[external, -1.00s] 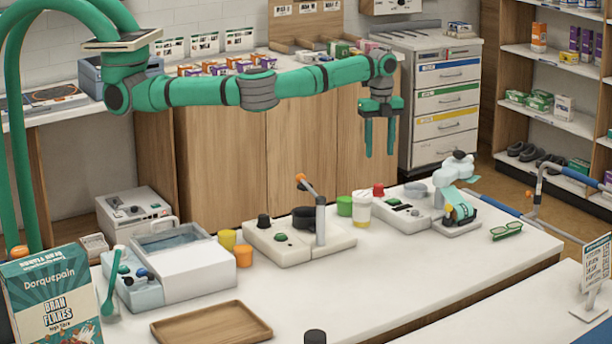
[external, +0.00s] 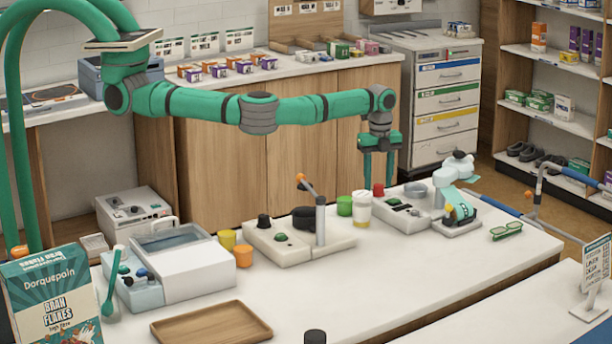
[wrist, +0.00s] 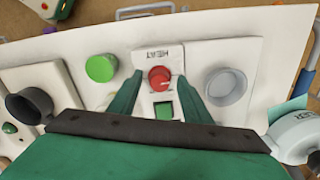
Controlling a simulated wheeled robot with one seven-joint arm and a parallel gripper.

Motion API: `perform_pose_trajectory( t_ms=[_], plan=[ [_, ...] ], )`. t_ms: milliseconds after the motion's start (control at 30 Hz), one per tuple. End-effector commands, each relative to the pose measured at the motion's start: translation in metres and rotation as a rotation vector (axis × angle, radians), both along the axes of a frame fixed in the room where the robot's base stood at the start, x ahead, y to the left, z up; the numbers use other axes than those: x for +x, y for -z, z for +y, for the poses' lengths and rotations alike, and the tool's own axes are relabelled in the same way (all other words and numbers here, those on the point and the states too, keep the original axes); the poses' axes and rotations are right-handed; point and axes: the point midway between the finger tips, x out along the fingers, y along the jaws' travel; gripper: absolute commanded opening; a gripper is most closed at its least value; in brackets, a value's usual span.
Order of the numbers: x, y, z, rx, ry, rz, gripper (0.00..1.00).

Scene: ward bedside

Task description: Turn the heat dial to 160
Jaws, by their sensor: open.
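The heat dial (wrist: 159,76) is a red round knob below the printed word HEAT on a pale panel in the wrist view. A light pointer line shows on it; the number it marks is too small to read. In the external view the red dial (external: 378,190) sits at the back left of a white device (external: 408,222) on the table. My gripper (external: 378,181) is open above the dial, fingers pointing down. In the wrist view the green fingers of my gripper (wrist: 158,82) lie left and right of the dial with gaps; contact is not visible.
A green-lidded jar (external: 345,206) and a yellow-labelled cup (external: 362,212) stand close on the left. A grey round dish (external: 416,189) and a white device with teal tape (external: 459,212) are to the right.

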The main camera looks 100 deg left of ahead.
Motion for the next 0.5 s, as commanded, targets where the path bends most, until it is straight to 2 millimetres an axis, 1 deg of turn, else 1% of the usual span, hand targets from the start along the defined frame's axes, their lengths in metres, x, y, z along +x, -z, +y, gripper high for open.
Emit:
perform_pose_trajectory(
  t_ms=[67,100,167,200,267,500],
  plan=[
    [0.0000,-0.0001,-0.0001,0.000,0.000,0.000,0.44],
    [0.0000,-0.0001,0.0000,0.000,0.000,0.000,0.40],
    [0.0000,-0.0002,0.0000,0.000,0.000,0.000,0.25],
    [0.0000,-0.0002,-0.0001,0.000,0.000,0.000,0.16],
    [0.0000,-0.0003,-0.0001,0.000,0.000,0.000,0.03],
    [0.0003,-0.0004,0.0001,0.001,0.011,-0.001,0.03]
  ],
)
